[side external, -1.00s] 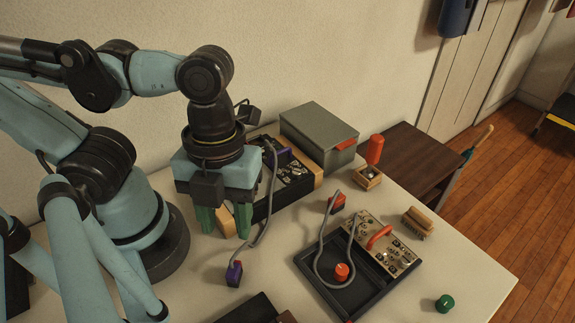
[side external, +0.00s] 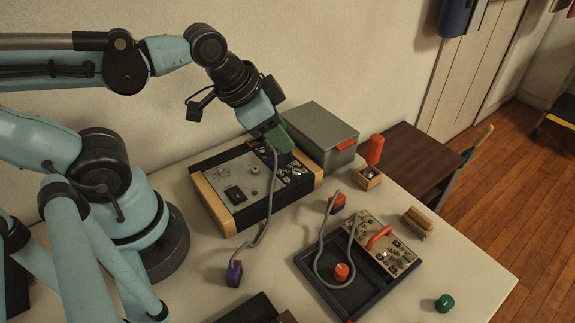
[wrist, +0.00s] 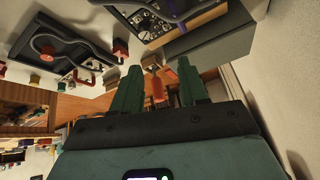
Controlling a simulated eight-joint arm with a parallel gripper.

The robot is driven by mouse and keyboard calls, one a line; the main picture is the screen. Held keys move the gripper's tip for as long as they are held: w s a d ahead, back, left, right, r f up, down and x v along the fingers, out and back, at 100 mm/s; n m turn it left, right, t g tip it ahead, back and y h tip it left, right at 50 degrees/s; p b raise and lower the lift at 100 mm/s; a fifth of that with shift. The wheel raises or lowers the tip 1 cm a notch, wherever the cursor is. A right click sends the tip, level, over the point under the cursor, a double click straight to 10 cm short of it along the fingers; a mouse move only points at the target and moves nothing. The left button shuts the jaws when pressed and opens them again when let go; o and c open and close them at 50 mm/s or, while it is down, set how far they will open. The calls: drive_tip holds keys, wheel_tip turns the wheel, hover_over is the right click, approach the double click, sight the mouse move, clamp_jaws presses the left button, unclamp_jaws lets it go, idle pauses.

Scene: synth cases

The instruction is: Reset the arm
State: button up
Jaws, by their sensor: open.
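My gripper (side external: 281,137) is raised and tilted in the side external view, above the back part of a wood-sided control panel (side external: 237,183) and close to the grey box. In the wrist view my gripper (wrist: 158,88) shows two green fingers held apart. No object shows gripped between them; the orange thing (wrist: 157,88) seen in the gap lies beyond.
A grey box (side external: 318,138) stands behind the panel. An orange cylinder (side external: 375,150) stands near a small wooden box (side external: 367,178).

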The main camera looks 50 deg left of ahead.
drive_tip(key=a+n, duration=0.1)
drive_tip(key=w+a+n, duration=0.1)
drive_tip(key=a+n+t, duration=0.1)
drive_tip(key=n, duration=0.1)
drive_tip(key=shift+w+a+r+y, duration=0.1)
drive_tip(key=shift+w+r+y, duration=0.15)
drive_tip(key=shift+w+y, duration=0.15)
